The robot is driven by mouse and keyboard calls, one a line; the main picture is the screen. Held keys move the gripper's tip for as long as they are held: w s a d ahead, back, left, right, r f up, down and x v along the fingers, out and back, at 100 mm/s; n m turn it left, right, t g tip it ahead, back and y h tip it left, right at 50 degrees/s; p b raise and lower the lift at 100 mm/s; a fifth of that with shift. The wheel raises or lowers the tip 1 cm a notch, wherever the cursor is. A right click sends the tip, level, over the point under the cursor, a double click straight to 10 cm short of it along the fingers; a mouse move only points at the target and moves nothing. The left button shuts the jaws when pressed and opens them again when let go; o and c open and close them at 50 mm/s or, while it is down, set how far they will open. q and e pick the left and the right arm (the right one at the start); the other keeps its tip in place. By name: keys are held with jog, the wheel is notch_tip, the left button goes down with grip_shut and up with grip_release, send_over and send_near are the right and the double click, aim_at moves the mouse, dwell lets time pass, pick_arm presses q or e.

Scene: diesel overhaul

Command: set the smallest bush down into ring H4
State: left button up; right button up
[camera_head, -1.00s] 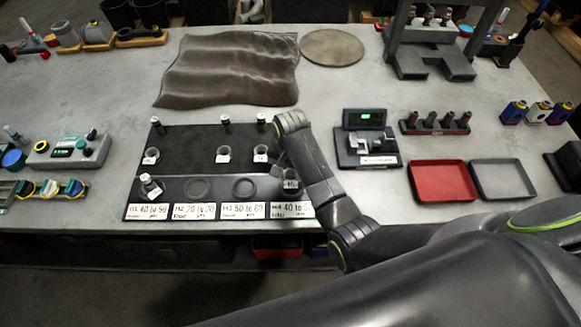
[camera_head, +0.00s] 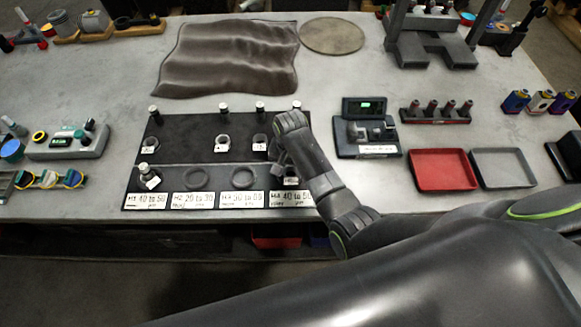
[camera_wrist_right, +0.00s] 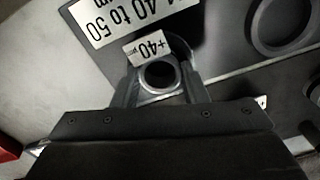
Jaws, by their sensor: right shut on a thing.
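My right gripper (camera_head: 284,166) is at the right end of the black board, over the H4 place. In the right wrist view its fingers (camera_wrist_right: 160,92) are shut on a small grey bush (camera_wrist_right: 158,74) with a white tag reading +40. A dark curved rim, ring H4 (camera_wrist_right: 184,48), shows just beyond the bush. The bush is over or in the ring; I cannot tell whether it is seated. The H4 label (camera_wrist_right: 118,14) reads 40 to 50. In the head view my arm hides most of this place. My left gripper is not in view.
Rings H2 (camera_head: 197,184) and H3 (camera_head: 243,178) are empty. Tagged bushes (camera_head: 222,141) stand in the back row, with several pegs behind. A gauge stand (camera_head: 366,135) and a red tray (camera_head: 443,170) lie right of my arm.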

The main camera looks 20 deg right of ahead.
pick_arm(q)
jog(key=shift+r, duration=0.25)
pick_arm(e)
jog(key=shift+f, duration=0.1)
dwell(0.5)
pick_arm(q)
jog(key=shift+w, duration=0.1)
pick_arm(e)
jog(key=o, duration=1.1)
